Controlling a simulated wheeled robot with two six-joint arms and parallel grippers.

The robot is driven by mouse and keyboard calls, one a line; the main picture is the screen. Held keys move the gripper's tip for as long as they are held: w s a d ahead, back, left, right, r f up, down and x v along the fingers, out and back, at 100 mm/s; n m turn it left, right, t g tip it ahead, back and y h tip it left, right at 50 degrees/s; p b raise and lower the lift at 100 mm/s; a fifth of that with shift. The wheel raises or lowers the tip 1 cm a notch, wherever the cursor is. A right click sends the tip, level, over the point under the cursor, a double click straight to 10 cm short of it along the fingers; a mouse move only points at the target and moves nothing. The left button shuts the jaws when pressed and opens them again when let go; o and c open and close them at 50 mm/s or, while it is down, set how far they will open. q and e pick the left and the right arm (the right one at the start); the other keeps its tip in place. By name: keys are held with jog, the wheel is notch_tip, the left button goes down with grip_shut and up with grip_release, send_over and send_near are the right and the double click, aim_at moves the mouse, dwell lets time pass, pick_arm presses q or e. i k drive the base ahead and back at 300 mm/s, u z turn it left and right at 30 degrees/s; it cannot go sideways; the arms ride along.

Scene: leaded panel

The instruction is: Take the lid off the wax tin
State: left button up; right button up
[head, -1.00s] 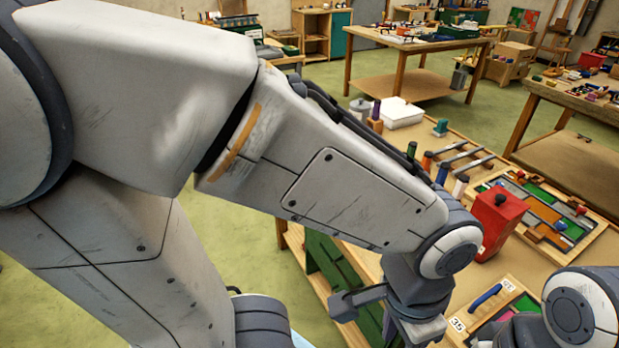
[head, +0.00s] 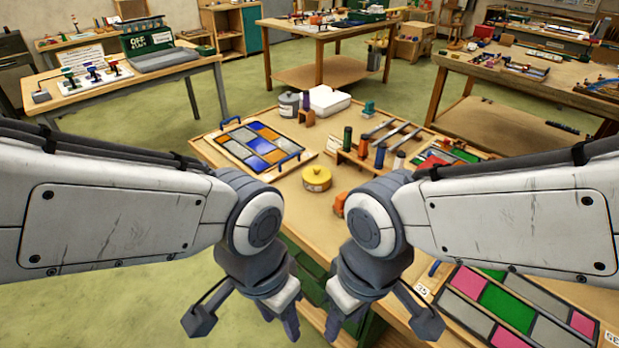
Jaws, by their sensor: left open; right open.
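A round yellow tin (head: 316,179) stands upright on the wooden bench, near the middle of the head view. My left gripper (head: 281,316) points down at the bench's front edge, below and left of the tin in the picture. My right gripper (head: 346,316) mirrors it, below and right of the tin. Both are open, empty and apart from the tin.
A framed blue-and-amber panel (head: 258,147) lies left of the tin. A grey canister (head: 289,104) and white box (head: 328,101) stand behind. A rack with coloured bottles (head: 380,155) is to the right. A pink-and-green panel (head: 505,300) lies front right. An orange object (head: 340,204) is partly hidden by my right arm.

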aim_at(316, 175)
jog(key=k, duration=0.6)
jog(key=u, duration=0.85)
jog(key=i, duration=2.3)
jog(key=z, duration=0.7)
